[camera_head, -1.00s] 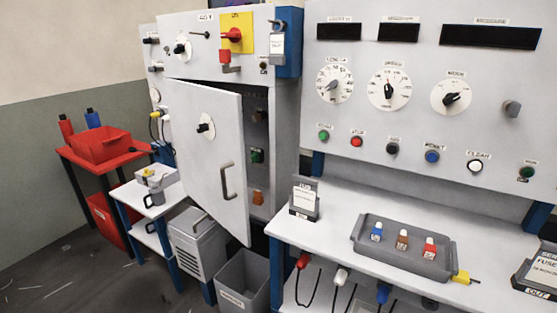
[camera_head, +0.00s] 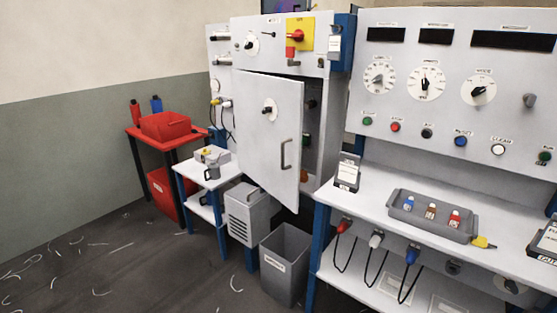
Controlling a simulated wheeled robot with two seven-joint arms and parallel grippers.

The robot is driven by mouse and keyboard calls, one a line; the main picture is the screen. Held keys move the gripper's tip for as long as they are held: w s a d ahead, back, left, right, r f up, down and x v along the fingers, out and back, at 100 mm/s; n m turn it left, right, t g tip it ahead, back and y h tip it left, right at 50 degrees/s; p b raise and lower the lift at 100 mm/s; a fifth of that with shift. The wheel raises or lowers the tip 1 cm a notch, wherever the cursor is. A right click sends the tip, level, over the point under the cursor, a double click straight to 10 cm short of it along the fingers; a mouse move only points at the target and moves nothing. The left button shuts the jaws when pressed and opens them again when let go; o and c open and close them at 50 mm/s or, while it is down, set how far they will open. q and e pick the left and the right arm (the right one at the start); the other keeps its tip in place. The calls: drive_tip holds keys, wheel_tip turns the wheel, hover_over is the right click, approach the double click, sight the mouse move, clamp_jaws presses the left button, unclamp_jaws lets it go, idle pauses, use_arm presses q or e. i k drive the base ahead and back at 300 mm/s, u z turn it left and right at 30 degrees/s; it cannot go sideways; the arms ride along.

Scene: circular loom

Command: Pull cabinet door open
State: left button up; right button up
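The cabinet door (camera_head: 262,143) is a grey panel with a round black-and-white dial and a dark vertical handle (camera_head: 285,154) near its right edge. It stands partly open, swung out from the grey cabinet (camera_head: 331,132). Through the gap at its right I see part of the interior, with a green and an orange part inside. A yellow plate with a red rotary switch (camera_head: 297,36) sits above the door. Neither of my grippers shows in the head view.
A white bench (camera_head: 370,207) with a grey tray (camera_head: 428,222) is at right. A red table (camera_head: 163,133) stands at left. Open floor lies at the lower left.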

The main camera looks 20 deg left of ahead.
sight(269, 152)
drive_tip(key=z, duration=0.7)
drive_tip(key=i, duration=1)
drive_tip(key=u, duration=0.25)
